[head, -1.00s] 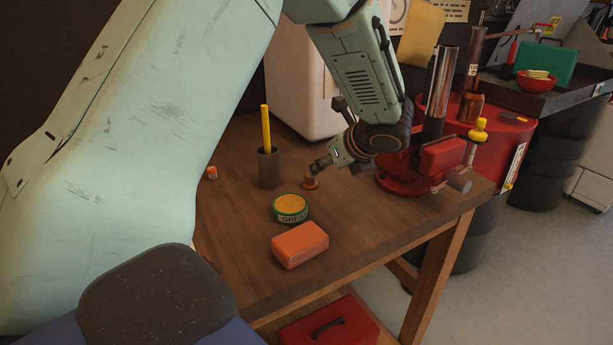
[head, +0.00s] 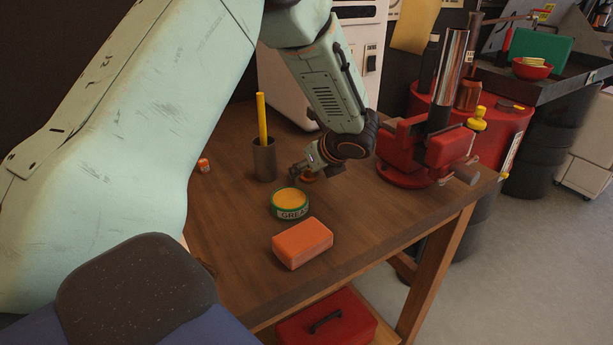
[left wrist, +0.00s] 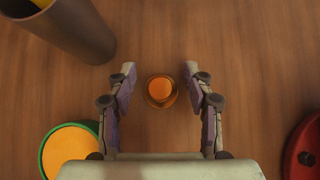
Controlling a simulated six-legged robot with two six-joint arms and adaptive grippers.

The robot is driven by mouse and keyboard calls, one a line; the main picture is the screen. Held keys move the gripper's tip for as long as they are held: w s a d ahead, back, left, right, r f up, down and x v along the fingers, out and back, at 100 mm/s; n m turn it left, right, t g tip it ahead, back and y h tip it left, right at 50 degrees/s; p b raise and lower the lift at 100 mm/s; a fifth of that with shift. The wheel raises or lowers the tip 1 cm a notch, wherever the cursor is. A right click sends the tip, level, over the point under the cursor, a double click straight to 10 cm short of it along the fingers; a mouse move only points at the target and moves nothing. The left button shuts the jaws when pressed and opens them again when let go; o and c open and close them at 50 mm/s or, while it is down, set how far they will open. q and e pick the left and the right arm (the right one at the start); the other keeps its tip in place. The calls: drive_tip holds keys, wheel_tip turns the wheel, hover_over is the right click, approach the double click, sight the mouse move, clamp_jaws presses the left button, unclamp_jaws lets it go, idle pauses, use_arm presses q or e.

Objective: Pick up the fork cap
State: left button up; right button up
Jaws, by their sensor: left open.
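The fork cap (left wrist: 160,89) is a small round orange-brown piece on the wooden bench. In the left wrist view it lies between the fingertips of my open left gripper (left wrist: 160,80), with a gap on both sides. In the head view my left gripper (head: 304,171) is low over the bench, and the fork cap (head: 312,177) is partly hidden by it. My right gripper is not in view.
A dark cup with a yellow stick (head: 264,160) and a green-rimmed grease tin (head: 290,204) stand close by. An orange block (head: 302,243) lies nearer the front. A red vise (head: 405,170) is to the right.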

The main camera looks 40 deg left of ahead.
use_arm(q)
drive_tip(key=shift+d+r, duration=0.3)
drive_tip(key=shift+d, duration=0.15)
drive_tip(key=shift+a+f, duration=0.3)
drive_tip(key=shift+a, duration=0.25)
drive_tip(key=c, duration=0.4)
drive_tip(key=shift+d+r, duration=0.15)
drive_tip(key=shift+d, duration=0.25)
drive_tip(key=c, duration=0.5)
drive_tip(key=shift+c, duration=0.5)
drive_tip(key=shift+a, duration=0.2)
clamp_jaws()
